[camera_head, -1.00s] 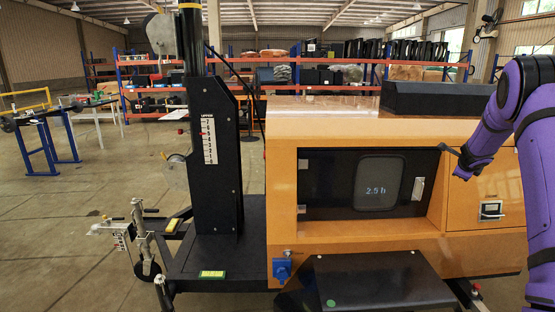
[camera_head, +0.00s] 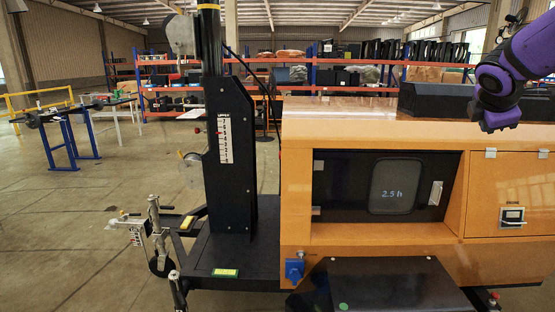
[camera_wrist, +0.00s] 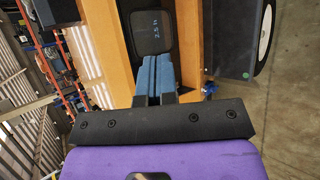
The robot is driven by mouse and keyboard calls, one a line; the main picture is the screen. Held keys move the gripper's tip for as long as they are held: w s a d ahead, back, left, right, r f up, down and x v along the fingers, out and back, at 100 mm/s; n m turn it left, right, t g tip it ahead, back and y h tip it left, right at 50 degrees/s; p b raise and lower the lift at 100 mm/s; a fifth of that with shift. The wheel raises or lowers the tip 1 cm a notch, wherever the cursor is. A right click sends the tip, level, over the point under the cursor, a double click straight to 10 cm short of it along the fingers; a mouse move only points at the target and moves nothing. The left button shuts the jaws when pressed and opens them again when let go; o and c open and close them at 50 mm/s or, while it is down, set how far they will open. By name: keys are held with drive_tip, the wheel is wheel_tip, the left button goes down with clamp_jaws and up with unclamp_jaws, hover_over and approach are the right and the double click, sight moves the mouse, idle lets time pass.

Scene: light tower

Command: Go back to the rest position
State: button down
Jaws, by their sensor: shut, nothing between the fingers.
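My gripper (camera_wrist: 155,66) shows in the wrist view with its two blue fingers together and nothing between them. It points toward the orange light tower cabinet, with the dark panel marked "2.5 h" (camera_wrist: 152,32) beyond the fingertips. In the head view my purple arm is folded at the upper right, above the cabinet's right part; the fingers cannot be made out there. The orange cabinet (camera_head: 380,235) has an open recess with the dark panel (camera_head: 393,192) inside. No contact between my gripper and the cabinet shows.
The black mast (camera_head: 228,150) with a numbered scale stands on the trailer frame left of the cabinet. A black fender (camera_head: 385,285) juts out at the front. A blue stand (camera_head: 60,150) is far left, shelves (camera_head: 160,75) behind.

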drive_tip(key=s+a+f+m+g+y, duration=0.1)
drive_tip(key=s+a+f+m+y, duration=0.2)
drive_tip(key=s+a+m, duration=0.4)
drive_tip(key=s+a+f+m+g+y, duration=0.1)
drive_tip(key=s+a+f+m+y, duration=0.2)
drive_tip(key=s+a+m, duration=0.5)
drive_tip(key=s+a, duration=0.4)
drive_tip(key=s, duration=0.7)
drive_tip(key=shift+s+f+y, duration=0.3)
drive_tip(key=shift+s+f, duration=0.05)
drive_tip(key=shift+d, duration=0.1)
